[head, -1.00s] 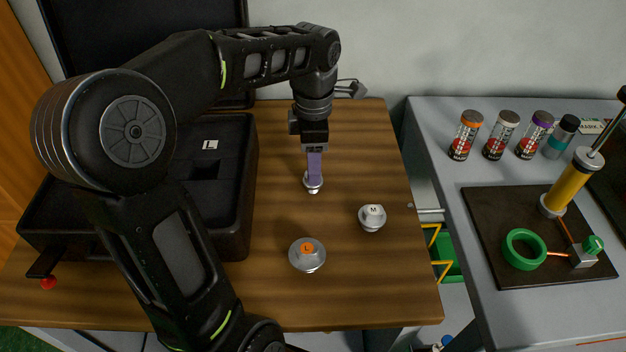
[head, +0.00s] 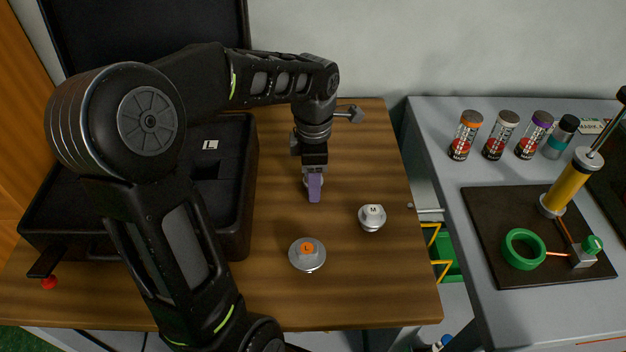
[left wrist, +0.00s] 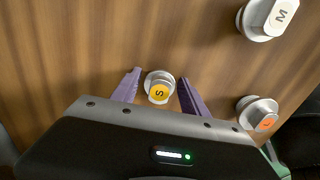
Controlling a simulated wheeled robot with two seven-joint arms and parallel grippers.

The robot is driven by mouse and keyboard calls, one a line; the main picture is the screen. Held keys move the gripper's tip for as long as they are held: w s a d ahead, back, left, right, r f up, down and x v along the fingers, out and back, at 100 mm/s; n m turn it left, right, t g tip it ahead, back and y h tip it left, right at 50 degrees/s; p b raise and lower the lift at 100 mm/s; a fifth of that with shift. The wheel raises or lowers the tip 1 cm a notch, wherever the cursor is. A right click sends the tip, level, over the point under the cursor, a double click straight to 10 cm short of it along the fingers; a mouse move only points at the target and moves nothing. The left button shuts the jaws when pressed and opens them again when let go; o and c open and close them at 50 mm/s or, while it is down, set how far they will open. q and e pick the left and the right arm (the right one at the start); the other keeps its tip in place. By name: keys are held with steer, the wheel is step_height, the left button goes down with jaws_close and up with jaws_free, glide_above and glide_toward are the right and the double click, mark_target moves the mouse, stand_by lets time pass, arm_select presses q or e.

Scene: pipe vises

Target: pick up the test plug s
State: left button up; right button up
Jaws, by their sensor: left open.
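The test plug s (left wrist: 159,88) has a yellow top marked S on a light metal body. In the left wrist view it stands on the wooden table between the two purple fingers of my left gripper (left wrist: 160,92), with a gap on both sides. In the head view my left gripper (head: 314,188) points down over the plug and hides most of it. The gripper is open and empty. Plug M (head: 372,217), white-topped, stands to the right, and plug L (head: 307,254), orange-topped, stands nearer the front. My right gripper is not in view.
An open black case (head: 243,215) lies on the left of the wooden table (head: 385,290). A grey bench (head: 440,150) at the right holds several small bottles and a dark mat (head: 500,270) with a yellow cylinder and green ring. Bare wood surrounds the plugs.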

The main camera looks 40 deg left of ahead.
arm_select(q)
jaws_close()
stand_by(0.4)
step_height(320, 180, up, 10)
steer(key=shift+r, duration=0.1)
stand_by(0.5)
